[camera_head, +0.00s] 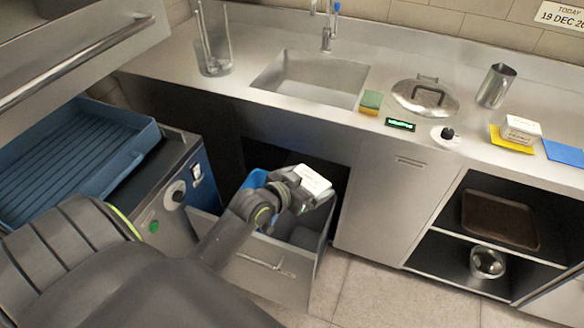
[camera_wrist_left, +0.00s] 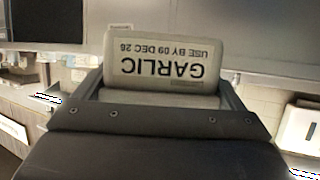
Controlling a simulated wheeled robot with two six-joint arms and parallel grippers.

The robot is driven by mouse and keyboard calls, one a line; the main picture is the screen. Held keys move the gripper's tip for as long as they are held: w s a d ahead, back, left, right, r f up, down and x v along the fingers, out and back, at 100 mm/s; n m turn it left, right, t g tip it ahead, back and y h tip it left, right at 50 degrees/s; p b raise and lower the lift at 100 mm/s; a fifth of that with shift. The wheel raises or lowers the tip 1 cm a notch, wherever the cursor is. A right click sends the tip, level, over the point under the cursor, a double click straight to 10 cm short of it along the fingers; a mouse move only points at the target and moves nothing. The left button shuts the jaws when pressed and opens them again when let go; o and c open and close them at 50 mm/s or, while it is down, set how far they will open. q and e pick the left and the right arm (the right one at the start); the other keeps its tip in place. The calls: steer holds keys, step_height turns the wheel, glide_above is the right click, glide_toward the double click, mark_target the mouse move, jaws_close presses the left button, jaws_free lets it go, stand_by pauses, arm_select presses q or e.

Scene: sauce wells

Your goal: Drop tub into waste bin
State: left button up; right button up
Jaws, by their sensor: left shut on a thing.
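My left gripper (camera_head: 303,192) is shut on a white tub (camera_head: 313,179) and holds it above the pulled-out bin drawer (camera_head: 265,278) under the counter. In the left wrist view the tub (camera_wrist_left: 160,68) sits between the fingers (camera_wrist_left: 160,98); its label reads upside down "GARLIC, USE BY 09 DEC 26". The drawer holds a blue bin (camera_head: 254,180) at the back left and a grey bin (camera_head: 304,236) at the right; my arm hides much of both. Which of them is the waste bin I cannot tell. My right gripper is not in view.
The counter (camera_head: 340,118) above bears a sink (camera_head: 312,76), a sponge (camera_head: 371,101), a steel lid (camera_head: 425,95) and another white tub (camera_head: 521,128) on a yellow mat (camera_head: 507,143). A blue tray (camera_head: 75,165) lies left. Open shelves (camera_head: 455,240) stand right.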

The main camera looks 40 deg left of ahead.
arm_select(q)
steer(key=w+a+f+n+y+b, duration=0.2)
steer(key=w+a+f+b, duration=0.3)
steer(key=f, duration=0.4)
steer(key=w+a+f+n+y+b, duration=0.2)
steer(key=w+a+f+b, duration=0.3)
steer(key=f+b, duration=0.3)
steer(key=shift+w+a+f+y, duration=0.15)
steer(key=shift+w+f+y, duration=0.4)
steer(key=shift+w, duration=0.3)
steer(key=o, duration=0.9)
steer(key=shift+s, duration=0.1)
steer(key=shift+s, duration=0.1)
steer(key=p+v, duration=0.1)
steer(key=v, duration=1)
steer(key=shift+s+r, duration=0.3)
